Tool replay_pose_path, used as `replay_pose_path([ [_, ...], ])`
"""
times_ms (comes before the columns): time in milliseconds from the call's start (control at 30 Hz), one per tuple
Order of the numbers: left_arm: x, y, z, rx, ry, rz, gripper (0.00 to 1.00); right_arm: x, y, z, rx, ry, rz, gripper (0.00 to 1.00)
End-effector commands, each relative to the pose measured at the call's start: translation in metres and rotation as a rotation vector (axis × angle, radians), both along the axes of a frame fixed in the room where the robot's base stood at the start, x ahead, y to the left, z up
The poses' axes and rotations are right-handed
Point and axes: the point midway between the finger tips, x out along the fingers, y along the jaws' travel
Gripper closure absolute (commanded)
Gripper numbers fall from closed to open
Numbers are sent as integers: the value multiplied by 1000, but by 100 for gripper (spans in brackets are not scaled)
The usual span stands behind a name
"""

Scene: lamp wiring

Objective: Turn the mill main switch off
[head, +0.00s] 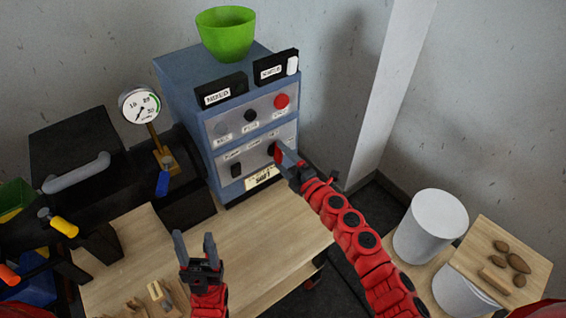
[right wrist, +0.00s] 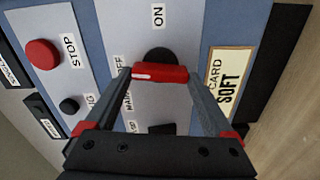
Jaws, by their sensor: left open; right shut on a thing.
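The blue mill cabinet (head: 180,100) stands at the back of the bench with grey control panels. The main switch (right wrist: 160,73) is a red handle on a round black base, low on the panel beside the yellow card. My right gripper (head: 278,153) reaches it from the right and is shut on the red handle; its fingers show on both sides in the right wrist view (right wrist: 160,85). The handle's white-marked end points left, toward a partly covered label ending in "FF"; the "ON" label (right wrist: 158,15) is above the base. My left gripper (head: 194,236) is open and empty over the bench.
A red stop button (head: 281,101) sits on the upper panel. A green bowl (head: 226,35) stands on the cabinet. A pressure gauge (head: 140,105) and black machine are left. White buckets (head: 430,228) stand right. The bench middle (head: 260,240) is clear.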

Motion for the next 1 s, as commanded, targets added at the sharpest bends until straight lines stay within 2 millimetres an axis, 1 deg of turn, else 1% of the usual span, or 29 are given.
replay_pose_path([
  [33, 0, 0, -5, 0, 0, 0, 45, -1, 1, -3, -21, -15, 4, 68],
  [300, 0, 0, -12, 0, 0, 0, 45, 0, 0, -3, -96, -68, 2, 68],
  [833, 0, 0, -13, 0, 0, 0, 45, 0, 0, -2, -117, -82, 1, 68],
  [867, 0, 0, -13, 0, 0, 0, 45, 0, 0, -2, -117, -82, 1, 11],
  [900, 0, 0, -13, 0, 0, 0, 45, 0, 0, -2, -116, -82, 1, 4],
  [933, 0, 0, -13, 0, 0, 0, 45, 0, 0, -2, -116, -82, 1, 0],
  [1000, 0, 0, -13, 0, 0, 0, 45, 0, 0, -2, -116, -82, 0, 0],
])
